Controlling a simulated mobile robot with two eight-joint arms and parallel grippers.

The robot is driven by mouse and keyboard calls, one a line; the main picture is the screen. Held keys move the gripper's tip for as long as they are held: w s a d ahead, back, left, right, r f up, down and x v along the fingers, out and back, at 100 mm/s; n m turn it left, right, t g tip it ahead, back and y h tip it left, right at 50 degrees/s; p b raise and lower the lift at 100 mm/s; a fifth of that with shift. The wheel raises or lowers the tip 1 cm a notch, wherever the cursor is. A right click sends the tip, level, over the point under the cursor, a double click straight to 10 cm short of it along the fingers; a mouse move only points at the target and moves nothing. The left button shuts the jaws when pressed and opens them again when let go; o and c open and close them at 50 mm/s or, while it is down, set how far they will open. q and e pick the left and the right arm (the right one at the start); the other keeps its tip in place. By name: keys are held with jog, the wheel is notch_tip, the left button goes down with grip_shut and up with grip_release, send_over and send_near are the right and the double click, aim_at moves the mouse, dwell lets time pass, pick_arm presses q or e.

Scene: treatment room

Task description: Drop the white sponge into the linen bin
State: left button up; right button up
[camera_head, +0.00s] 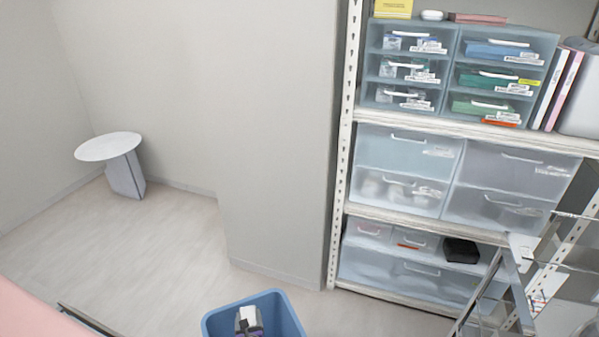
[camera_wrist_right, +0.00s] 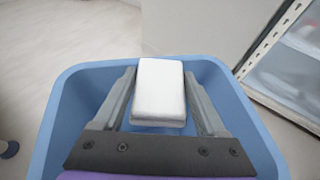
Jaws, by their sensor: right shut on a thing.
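The white sponge (camera_wrist_right: 160,90) is a small rounded block held between the two grey fingers of my right gripper (camera_wrist_right: 160,100). In the wrist view it sits over the mouth of the blue linen bin (camera_wrist_right: 62,120), whose rim surrounds the gripper. In the head view the blue bin (camera_head: 290,308) is at the bottom edge, partly cut off. There the sponge (camera_head: 248,313) and my right gripper (camera_head: 248,322) show within the bin's opening. How deep the sponge is below the rim I cannot tell. My left gripper is not in view.
A shelf rack (camera_head: 345,150) with several clear drawers stands behind and right of the bin. A round white side table (camera_head: 108,147) stands far left. A pink surface (camera_head: 30,318) fills the lower left corner. Open floor lies left of the bin.

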jog(key=shift+f, duration=0.5)
jog(key=o, duration=1.3)
jog(key=p+v, duration=0.1)
jog(key=v, duration=1)
